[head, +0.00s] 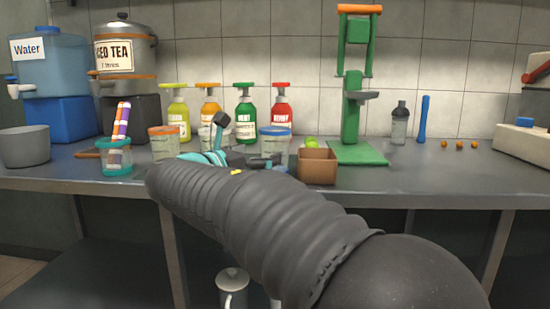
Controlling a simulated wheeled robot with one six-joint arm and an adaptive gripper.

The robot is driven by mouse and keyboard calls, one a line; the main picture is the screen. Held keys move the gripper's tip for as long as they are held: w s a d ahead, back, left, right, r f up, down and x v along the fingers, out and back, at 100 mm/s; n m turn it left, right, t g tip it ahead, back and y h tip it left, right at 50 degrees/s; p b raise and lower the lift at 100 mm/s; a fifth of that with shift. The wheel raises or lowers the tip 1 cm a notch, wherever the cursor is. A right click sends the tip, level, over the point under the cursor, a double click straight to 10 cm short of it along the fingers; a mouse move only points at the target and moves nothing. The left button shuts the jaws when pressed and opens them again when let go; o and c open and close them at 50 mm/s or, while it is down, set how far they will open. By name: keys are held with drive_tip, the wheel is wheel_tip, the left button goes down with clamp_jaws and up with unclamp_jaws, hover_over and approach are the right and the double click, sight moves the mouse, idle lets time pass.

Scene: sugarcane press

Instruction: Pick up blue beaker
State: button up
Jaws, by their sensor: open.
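The blue beaker (275,148), a clear cup with a blue rim, stands upright on the grey counter, right of the picture's middle-left. My gripper (246,142) is just left of it and partly behind my dark ribbed arm. One dark finger sticks up on the left; the other side is low, close to the beaker's base. The gripper is open, with nothing seen held in it. Whether a finger touches the beaker cannot be told. My arm hides the counter in front of it.
Syrup bottles (245,115) line the back. An orange-rimmed cup (164,145) and a teal-rimmed straw cup (116,160) stand left. A green press (352,120) stands right.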

sight(274, 146)
drive_tip(key=shift+r+b+x, duration=0.15)
drive_tip(key=shift+b+x, duration=0.05)
drive_tip(key=shift+x, duration=1.25)
drive_tip(key=shift+r+b+x, duration=0.15)
drive_tip(key=shift+x, duration=1.3)
drive_tip(key=shift+c, duration=0.3)
drive_tip(key=c, duration=1.1)
